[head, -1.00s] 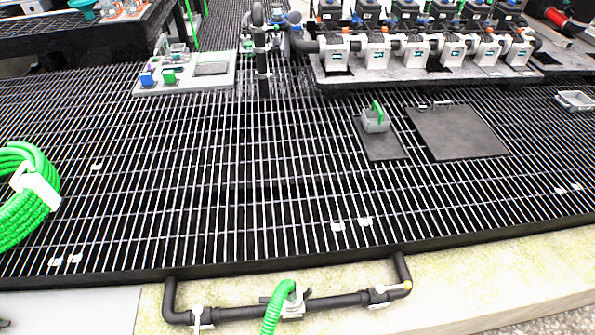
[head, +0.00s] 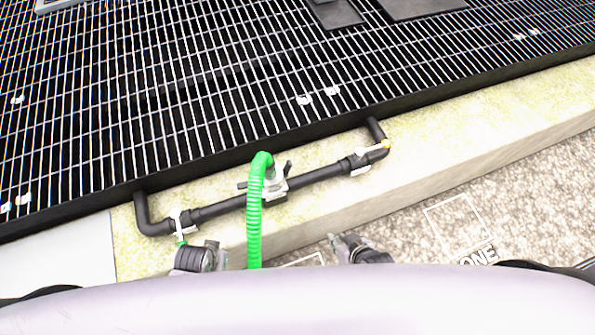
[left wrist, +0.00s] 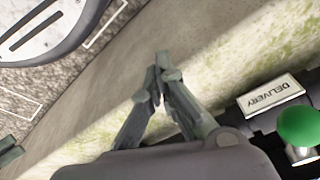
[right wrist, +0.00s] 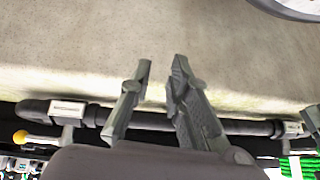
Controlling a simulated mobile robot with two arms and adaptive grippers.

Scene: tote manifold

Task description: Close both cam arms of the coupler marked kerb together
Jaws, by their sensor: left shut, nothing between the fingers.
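In the head view, the coupler (head: 274,187) sits mid-way along the black pipe at the kerb, with the green hose (head: 254,215) coming from it. One dark cam arm (head: 288,168) sticks out at its upper right and another (head: 243,185) at its left. No kerb marking is legible. My left gripper (left wrist: 163,65) is shut and empty in the left wrist view, over the pale kerb; its fingertips are unclear in the head view. My right gripper (head: 343,240) is below and right of the coupler, apart from it. Its fingertips are apart and empty in the right wrist view (right wrist: 162,68).
The left wrist view shows a DELIVERY label (left wrist: 271,96) and a green knob (left wrist: 298,126). Dark grating (head: 200,100) lies behind the pipe.

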